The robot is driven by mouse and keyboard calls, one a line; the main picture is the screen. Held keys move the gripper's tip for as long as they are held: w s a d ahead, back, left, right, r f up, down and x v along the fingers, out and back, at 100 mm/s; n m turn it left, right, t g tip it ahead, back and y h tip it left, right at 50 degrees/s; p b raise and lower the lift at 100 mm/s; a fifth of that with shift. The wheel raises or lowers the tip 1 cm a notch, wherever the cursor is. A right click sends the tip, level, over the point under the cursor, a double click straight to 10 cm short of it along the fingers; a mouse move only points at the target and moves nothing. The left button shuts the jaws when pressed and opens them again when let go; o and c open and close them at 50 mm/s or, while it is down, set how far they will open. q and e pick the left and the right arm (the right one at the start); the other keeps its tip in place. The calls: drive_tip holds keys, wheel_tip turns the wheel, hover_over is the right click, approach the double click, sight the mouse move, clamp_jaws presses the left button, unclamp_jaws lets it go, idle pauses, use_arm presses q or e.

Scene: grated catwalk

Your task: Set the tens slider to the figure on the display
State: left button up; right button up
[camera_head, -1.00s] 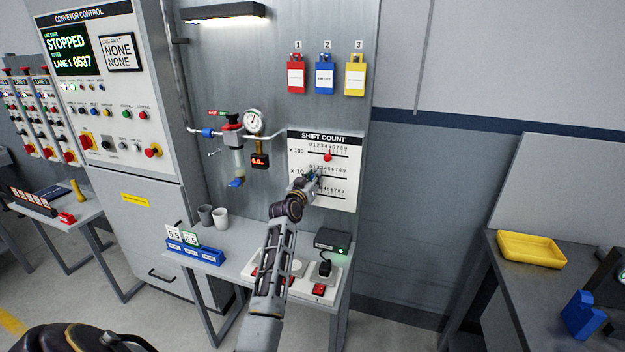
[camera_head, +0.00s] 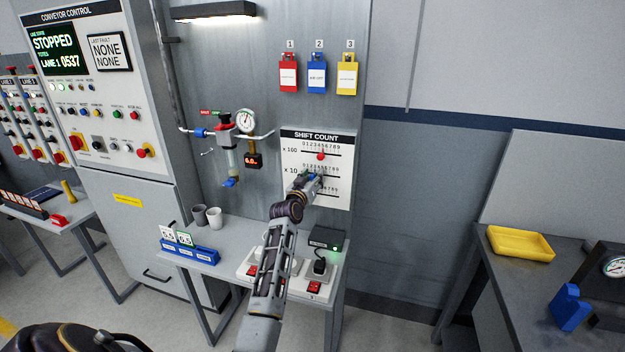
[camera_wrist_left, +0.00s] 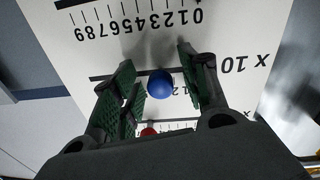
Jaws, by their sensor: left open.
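The shift count panel (camera_head: 335,195) is a white board with slider rows under printed figures. The display (camera_head: 60,52) on the conveyor control cabinet reads STOPPED, LANE 1 0537. My left gripper (camera_head: 316,180) is at the x 10 row. In the left wrist view, which sees the panel upside down, its open fingers (camera_wrist_left: 158,88) stand either side of a round blue knob (camera_wrist_left: 160,84), with gaps visible. A red knob (camera_head: 320,156) sits on the x 100 row, near the middle. My right gripper is out of view.
Below the panel, a bench holds a black box (camera_head: 326,238), switches, cups (camera_head: 214,216) and a blue card holder (camera_head: 190,251). A pipe with a gauge (camera_head: 244,121) is left of the panel. Three coloured tags (camera_head: 318,75) hang above. Bare wall lies to the right.

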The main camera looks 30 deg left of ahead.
use_arm(q)
drive_tip(key=s+d, duration=0.2)
drive_tip(key=s, duration=0.9)
drive_tip(key=shift+s+d, duration=0.15)
drive_tip(key=shift+s, duration=0.25)
idle(0.4)
idle(0.5)
drive_tip(key=s+d+f+m+g+h, duration=0.4)
drive_tip(key=s+d+f+g, duration=0.3)
drive_tip(key=s+d+f, duration=0.65)
drive_tip(key=s+d+f+m+g, duration=0.1)
drive_tip(key=s+d+f+g, duration=0.1)
drive_tip(key=s+f, duration=0.3)
drive_tip(key=s+d+f+g, duration=0.2)
drive_tip(key=s+f+g, duration=0.1)
drive_tip(key=s, duration=0.5)
drive_tip(key=s+d+f+m+g, duration=0.1)
drive_tip(key=s+d+f+g, duration=0.15)
drive_tip(key=s, duration=0.35)
drive_tip(key=s+f, duration=0.3)
drive_tip(key=f, duration=3.1)
drive_tip(key=s+a+f+g, duration=0.1)
drive_tip(key=s+a+f, duration=0.1)
drive_tip(key=s+f, duration=0.7)
drive_tip(key=s+a+f+g, duration=0.1)
drive_tip(key=s+a+f, duration=0.2)
drive_tip(key=s+f, duration=0.7)
drive_tip(key=s, duration=0.3)
drive_tip(key=shift+y, duration=0.3)
